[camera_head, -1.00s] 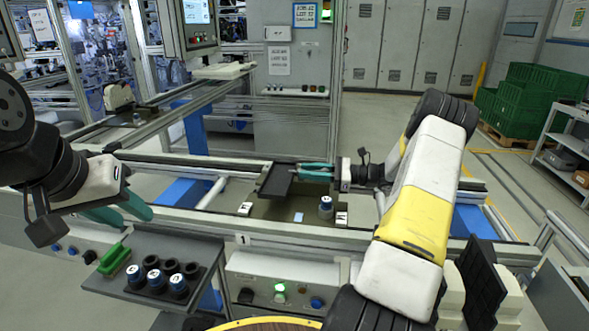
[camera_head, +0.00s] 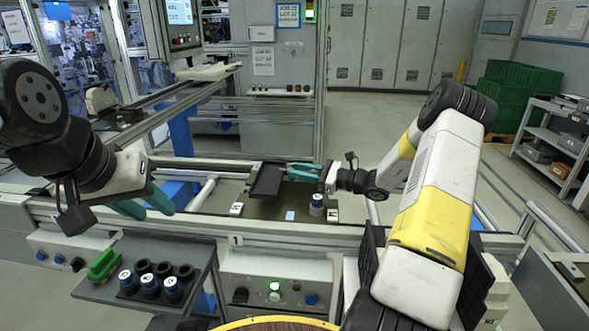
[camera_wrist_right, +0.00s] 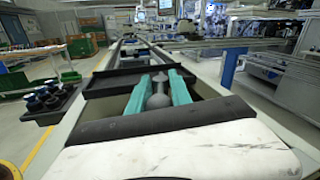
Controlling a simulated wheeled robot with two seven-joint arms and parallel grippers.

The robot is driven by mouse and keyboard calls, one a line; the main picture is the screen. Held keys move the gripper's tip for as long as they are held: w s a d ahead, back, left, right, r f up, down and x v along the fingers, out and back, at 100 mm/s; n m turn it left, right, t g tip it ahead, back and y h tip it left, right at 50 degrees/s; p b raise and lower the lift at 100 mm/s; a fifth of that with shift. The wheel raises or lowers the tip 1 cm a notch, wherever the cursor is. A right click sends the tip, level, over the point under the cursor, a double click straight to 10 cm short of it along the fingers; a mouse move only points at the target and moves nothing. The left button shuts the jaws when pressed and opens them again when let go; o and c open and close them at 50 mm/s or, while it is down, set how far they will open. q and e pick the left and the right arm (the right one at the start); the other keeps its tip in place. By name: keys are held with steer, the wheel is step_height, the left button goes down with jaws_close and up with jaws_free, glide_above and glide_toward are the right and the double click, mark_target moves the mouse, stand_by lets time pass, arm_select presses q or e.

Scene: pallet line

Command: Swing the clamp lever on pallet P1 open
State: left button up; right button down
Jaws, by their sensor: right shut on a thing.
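The pallet in the line's middle bay is an olive plate (camera_head: 266,209) with a dark flat block (camera_head: 267,182) on it. My right gripper (camera_head: 303,171) reaches in over it from the right, its teal fingers beside the dark block. In the right wrist view, its two fingers (camera_wrist_right: 159,92) are shut on a grey round-ended piece (camera_wrist_right: 158,101), which looks like the clamp lever. The lever's pivot is hidden, and in the head view the fingers cover the lever. My left gripper (camera_head: 145,206) is open and empty, left of the pallet near the front rail.

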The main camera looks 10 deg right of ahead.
steer(key=c, duration=1.2)
jaws_free()
steer(key=shift+v, duration=3.9)
steer(key=shift+c, duration=0.4)
